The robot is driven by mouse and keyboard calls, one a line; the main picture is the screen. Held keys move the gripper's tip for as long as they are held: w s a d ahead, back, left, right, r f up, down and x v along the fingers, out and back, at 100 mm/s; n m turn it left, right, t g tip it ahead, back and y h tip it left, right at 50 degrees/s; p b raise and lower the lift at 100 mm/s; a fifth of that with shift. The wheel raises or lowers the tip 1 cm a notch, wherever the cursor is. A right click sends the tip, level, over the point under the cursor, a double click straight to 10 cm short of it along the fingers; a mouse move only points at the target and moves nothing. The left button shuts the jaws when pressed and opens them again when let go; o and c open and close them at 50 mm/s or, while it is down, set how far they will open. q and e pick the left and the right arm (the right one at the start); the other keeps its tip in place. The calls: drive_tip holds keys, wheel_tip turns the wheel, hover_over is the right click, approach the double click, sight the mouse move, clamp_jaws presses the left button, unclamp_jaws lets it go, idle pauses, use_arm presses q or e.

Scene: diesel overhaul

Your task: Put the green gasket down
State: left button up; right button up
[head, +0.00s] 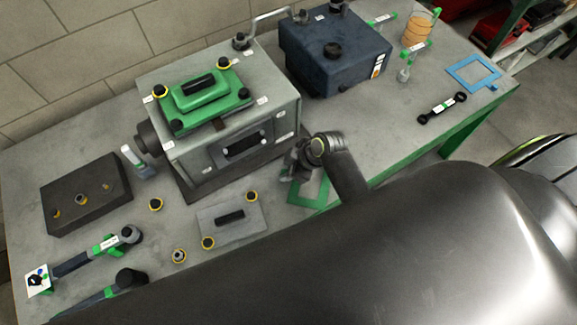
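The green gasket (294,191) is a thin flat rectangular frame near the front edge of the table, right of the grey cover plate. My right gripper (294,168) is directly above and behind it, and the wrist hides part of its far side. The fingers are small and dark, so I cannot tell whether they are open or touch the gasket. I also cannot tell whether the gasket lies flat on the table or is held just above it. My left gripper is not in view.
The grey engine block (285,125) with a green cover (205,97) stands behind the gripper. A grey cover plate (245,225) lies to the left, with yellow-ringed knobs around it. A blue gasket (455,72) and a black link (441,108) lie to the right. Bare table lies between.

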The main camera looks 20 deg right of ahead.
drive_tip(key=shift+r, duration=0.1)
drive_tip(key=shift+s+d+r, duration=0.15)
drive_tip(key=shift+d+r, duration=0.1)
drive_tip(key=shift+r, duration=0.2)
drive_tip(key=b+v, duration=0.1)
drive_tip(key=v, duration=1)
drive_tip(key=shift+b, duration=0.4)
